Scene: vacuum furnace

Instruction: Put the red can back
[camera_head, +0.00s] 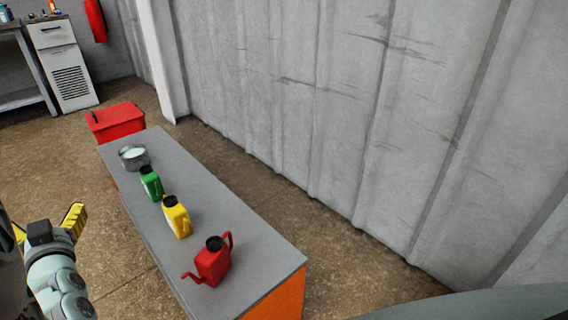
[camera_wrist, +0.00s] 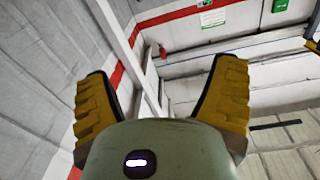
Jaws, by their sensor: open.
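The red can (camera_head: 212,262) stands upright at the near end of a grey-topped bench (camera_head: 210,205) in the head view. It has a black cap, a handle on the right and a spout pointing left. My gripper (camera_head: 48,222) is at the lower left of the head view, beside the bench and apart from the can. In the wrist view, my gripper (camera_wrist: 160,95) has its two yellow fingers spread wide with nothing between them. The wrist view faces the upper walls and ceiling and shows no can.
A yellow can (camera_head: 177,217), a green can (camera_head: 151,184) and a metal pot (camera_head: 133,157) stand in a row farther along the bench. A red box (camera_head: 116,122) is past its far end. A grey wall (camera_head: 330,110) runs along the right. Open floor lies left of the bench.

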